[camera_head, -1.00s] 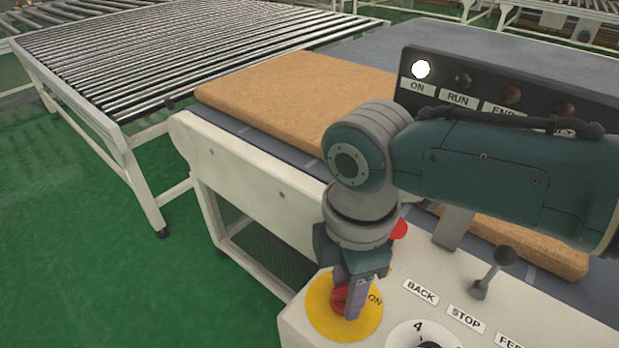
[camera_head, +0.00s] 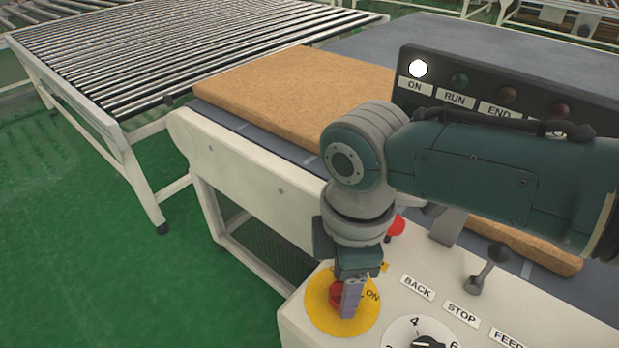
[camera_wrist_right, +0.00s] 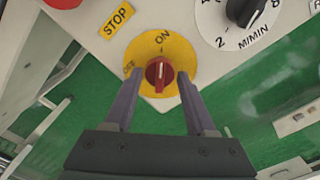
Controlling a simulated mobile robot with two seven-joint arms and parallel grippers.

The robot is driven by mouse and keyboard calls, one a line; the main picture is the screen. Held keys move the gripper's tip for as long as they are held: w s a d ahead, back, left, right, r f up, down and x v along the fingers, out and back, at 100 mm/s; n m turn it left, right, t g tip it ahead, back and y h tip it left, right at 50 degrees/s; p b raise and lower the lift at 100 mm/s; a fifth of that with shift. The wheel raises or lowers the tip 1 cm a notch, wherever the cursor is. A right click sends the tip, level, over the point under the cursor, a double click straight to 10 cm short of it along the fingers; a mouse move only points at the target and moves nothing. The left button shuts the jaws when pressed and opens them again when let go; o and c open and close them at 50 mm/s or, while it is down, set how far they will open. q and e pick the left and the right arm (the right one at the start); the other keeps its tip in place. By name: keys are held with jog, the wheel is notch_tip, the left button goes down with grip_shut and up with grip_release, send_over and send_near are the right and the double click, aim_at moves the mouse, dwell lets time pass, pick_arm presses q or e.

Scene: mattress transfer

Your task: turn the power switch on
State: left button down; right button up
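The power switch is a red knob (camera_head: 337,294) on a round yellow plate (camera_head: 322,316) at the near left corner of the white control panel. In the right wrist view the knob (camera_wrist_right: 159,73) has its raised bar in line with the ON mark; OFF is to the left. My right gripper (camera_head: 348,298) points down at the knob. In the right wrist view its two fingers (camera_wrist_right: 159,78) stand apart on either side of the knob, with a gap showing at each side. The ON lamp (camera_head: 418,68) glows white. My left gripper is not in view.
The panel also has a numbered dial (camera_head: 428,341), a lever (camera_head: 488,268) and a red button (camera_head: 397,225) near my right wrist. A brown mattress (camera_head: 290,95) lies on the conveyor behind. A roller table (camera_head: 190,50) stands at the back left. Green floor is clear at left.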

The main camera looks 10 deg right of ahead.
jog(key=shift+o, duration=1.4)
jog(key=shift+r, duration=0.35)
notch_tip(320, 180, up, 9)
jog(key=p, duration=0.2)
jog(key=shift+r, duration=0.1)
